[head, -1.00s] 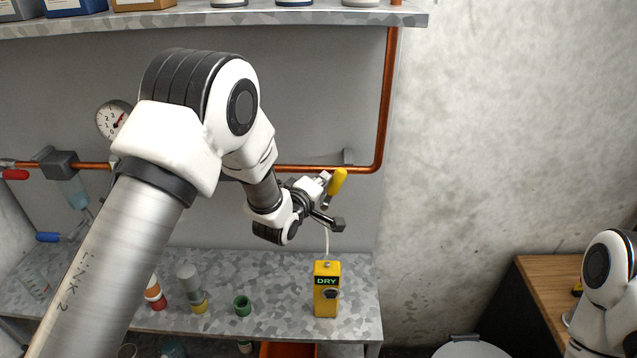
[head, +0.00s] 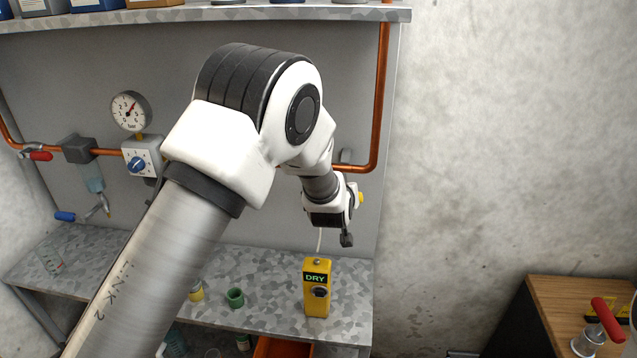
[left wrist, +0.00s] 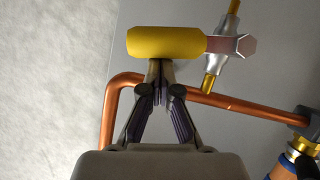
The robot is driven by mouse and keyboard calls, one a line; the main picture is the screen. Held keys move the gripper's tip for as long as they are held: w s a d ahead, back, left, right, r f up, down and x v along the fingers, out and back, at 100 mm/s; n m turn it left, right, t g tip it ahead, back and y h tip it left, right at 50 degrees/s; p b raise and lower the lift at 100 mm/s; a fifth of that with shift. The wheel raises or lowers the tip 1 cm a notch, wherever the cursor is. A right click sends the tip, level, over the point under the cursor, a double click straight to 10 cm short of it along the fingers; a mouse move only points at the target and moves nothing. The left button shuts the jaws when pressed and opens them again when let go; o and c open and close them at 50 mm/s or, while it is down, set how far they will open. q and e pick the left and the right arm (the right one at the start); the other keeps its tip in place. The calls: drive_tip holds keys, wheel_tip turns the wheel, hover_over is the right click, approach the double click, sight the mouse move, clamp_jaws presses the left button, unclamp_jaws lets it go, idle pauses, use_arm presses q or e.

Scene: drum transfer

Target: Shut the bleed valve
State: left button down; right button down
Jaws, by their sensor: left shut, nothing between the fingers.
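A valve with a yellow lever handle (left wrist: 165,43) and a brass stub (left wrist: 232,15) fills the top of the left wrist view. The lever lies roughly across the stub. My left gripper (left wrist: 160,66) is shut and empty, its fingertips at the near side of the yellow handle; I cannot tell whether they touch it. In the head view, only a small part of the yellow handle (head: 361,198) shows at the right of my left wrist, which hides the valve body. My right gripper is out of view.
Copper pipe (head: 378,100) runs close to my left arm. A gauge (head: 130,111), a blue-knob box (head: 137,163), and valves with red (head: 41,156) and blue (head: 65,216) handles are at left. A yellow "DRY" box (head: 317,290) stands on the bench below.

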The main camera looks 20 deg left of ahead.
use_arm(q)
drive_tip(key=shift+d+f+b, duration=0.1)
drive_tip(key=shift+f+b, duration=0.45)
drive_tip(key=shift+f, duration=0.2)
drive_tip(key=shift+d+f, duration=0.2)
